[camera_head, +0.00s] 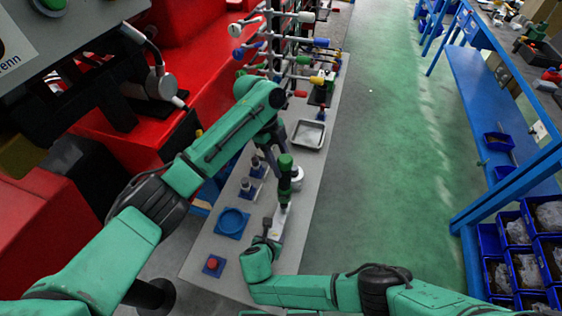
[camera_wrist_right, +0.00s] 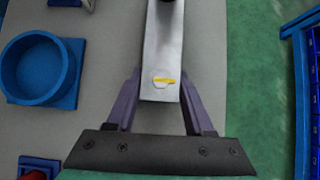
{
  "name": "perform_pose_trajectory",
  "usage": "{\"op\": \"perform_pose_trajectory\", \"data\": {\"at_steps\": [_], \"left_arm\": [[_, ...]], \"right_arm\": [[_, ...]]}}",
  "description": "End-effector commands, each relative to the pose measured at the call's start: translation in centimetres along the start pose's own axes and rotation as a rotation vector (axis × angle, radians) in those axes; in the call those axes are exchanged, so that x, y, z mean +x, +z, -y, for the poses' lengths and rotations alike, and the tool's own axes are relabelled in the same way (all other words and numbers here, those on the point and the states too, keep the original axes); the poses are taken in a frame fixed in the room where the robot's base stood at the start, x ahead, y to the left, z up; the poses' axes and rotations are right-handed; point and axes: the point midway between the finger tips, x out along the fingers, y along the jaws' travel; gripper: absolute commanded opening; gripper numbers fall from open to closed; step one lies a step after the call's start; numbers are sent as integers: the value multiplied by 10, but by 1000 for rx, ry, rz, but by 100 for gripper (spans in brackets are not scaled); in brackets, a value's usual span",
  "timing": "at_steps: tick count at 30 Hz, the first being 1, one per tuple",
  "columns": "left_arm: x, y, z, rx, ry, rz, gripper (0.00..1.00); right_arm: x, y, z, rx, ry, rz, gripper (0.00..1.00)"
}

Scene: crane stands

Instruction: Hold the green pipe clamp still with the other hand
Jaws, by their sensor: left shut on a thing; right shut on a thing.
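The green pipe clamp (camera_head: 285,162) shows in the head view over the grey bench, with a green upper part, a dark middle and a pale metal bar below. My left gripper (camera_head: 292,176) comes down from above and is shut on its upper part; the wrist partly hides the fingers. My right gripper (camera_head: 273,236) is shut on the near end of the pale bar. In the right wrist view, its two purple fingers (camera_wrist_right: 160,88) stand on either side of this metal bar (camera_wrist_right: 161,52), which carries a yellow mark.
On the grey bench (camera_head: 215,262) stand a blue round holder (camera_head: 232,222), a red button on a blue base (camera_head: 212,264), small dark stands (camera_head: 248,187) and a metal tray (camera_head: 309,134). A rack of coloured tools (camera_head: 290,50) rises at the back. Green floor lies right of the bench.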

Motion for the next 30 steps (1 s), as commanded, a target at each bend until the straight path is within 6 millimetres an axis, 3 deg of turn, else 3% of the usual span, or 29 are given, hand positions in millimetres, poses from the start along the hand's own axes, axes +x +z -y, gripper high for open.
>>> {"op": "perform_pose_trajectory", "data": {"at_steps": [17, 30], "left_arm": [[-2, -1, 0, 1, -1, 0, 0], [-34, -13, 1, 3, -5, 0, 0]], "right_arm": [[-1, 0, -1, 0, 1, 1, 0], [-1, 0, -1, 0, 1, 1, 0]]}}
